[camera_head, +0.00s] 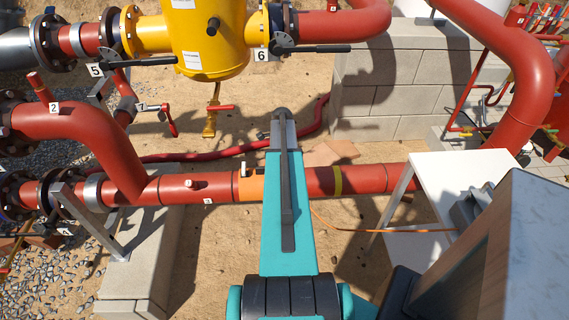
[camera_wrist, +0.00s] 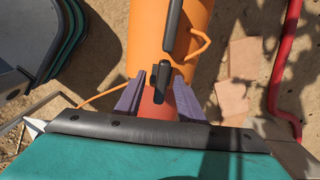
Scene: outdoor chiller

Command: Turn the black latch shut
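In the wrist view, a black latch with a long bar (camera_wrist: 172,28) and a small black block (camera_wrist: 158,72) sits on an orange pipe section (camera_wrist: 145,40). I cannot tell whether the bar and block are one piece. An orange loop handle (camera_wrist: 201,46) sticks out to the right. My gripper (camera_wrist: 158,88) is open, its purple fingers apart on either side of the pipe near the block; contact cannot be told. In the head view, the orange section (camera_head: 250,188) shows left of my teal arm, which hides the gripper and the latch.
A red pipe (camera_head: 355,180) runs across the head view. Valves with black levers (camera_head: 312,48) and a yellow vessel (camera_head: 205,35) stand behind. A white table (camera_head: 470,180) is at right, a concrete block wall (camera_head: 395,85) behind. Sandy ground lies around.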

